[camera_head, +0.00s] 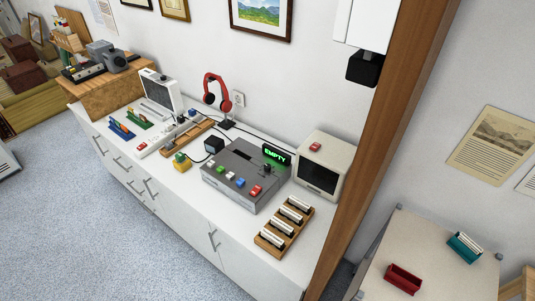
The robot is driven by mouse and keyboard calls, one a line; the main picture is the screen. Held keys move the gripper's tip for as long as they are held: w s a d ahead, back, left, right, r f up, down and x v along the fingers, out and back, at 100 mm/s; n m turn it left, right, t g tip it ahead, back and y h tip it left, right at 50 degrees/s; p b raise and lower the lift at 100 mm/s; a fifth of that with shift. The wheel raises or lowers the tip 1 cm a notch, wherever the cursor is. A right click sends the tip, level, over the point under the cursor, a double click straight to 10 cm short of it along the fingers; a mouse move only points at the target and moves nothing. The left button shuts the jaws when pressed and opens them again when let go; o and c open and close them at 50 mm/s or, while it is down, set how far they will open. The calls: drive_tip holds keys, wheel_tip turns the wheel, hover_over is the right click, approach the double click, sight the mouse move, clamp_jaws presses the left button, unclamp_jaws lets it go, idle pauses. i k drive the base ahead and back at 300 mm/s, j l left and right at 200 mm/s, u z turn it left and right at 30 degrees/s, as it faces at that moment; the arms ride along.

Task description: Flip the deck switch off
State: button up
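The deck (245,175) is a grey box on the white cabinet top, with a row of coloured buttons along its front. A small lit display (277,155) at its back right corner reads "EMPTY" in green. A small dark knob or lever (267,169) stands on the deck's top near the display; it may be the switch, and its position is too small to tell.
A monitor (323,167) stands right of the deck, and a wooden rack (284,225) of white cartridges in front of it. Red headphones (216,92) stand behind. A wooden post (388,150) rises at the right.

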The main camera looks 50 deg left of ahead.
sight(256, 189)
drive_tip(key=u, duration=0.45)
drive_tip(key=k+j+u, duration=0.1)
drive_tip(key=u, duration=0.85)
drive_tip(key=j+u, duration=0.15)
drive_tip(key=u, duration=0.3)
drive_tip(key=i+j+u, duration=0.25)
drive_tip(key=i+j, duration=0.1)
drive_tip(key=i, duration=0.1)
